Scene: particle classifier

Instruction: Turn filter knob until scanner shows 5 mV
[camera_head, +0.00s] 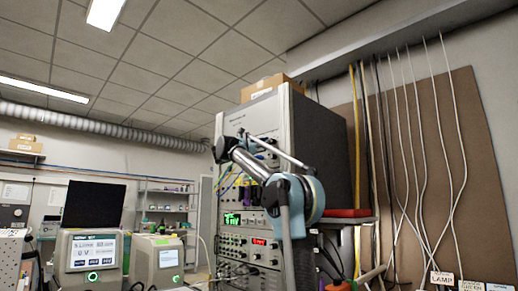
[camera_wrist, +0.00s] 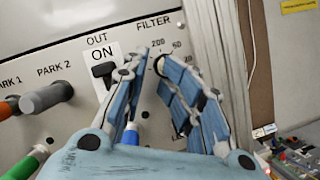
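The panel in the wrist view has the printed label FILTER (camera_wrist: 153,22) with scale marks 200, 60 and others below it. A small dark rounded part (camera_wrist: 158,66) by the right fingertip may be the filter knob, but my fingers cover much of that spot. My gripper (camera_wrist: 152,60) is in front of the panel with its blue fingers apart and bare panel showing between them. In the head view my gripper (camera_head: 222,148) is at the tall grey cabinet (camera_head: 318,140). A green display (camera_head: 232,219) on the rack below reads in mV; its digit is hard to read.
An ON/OUT switch (camera_wrist: 103,72) and a grey PARK 2 plug (camera_wrist: 47,97) sit left of my fingers. A blue plug (camera_wrist: 131,134) is below them. The head view shows a device with a lit screen (camera_head: 93,252) at left and cables (camera_head: 425,150) at right.

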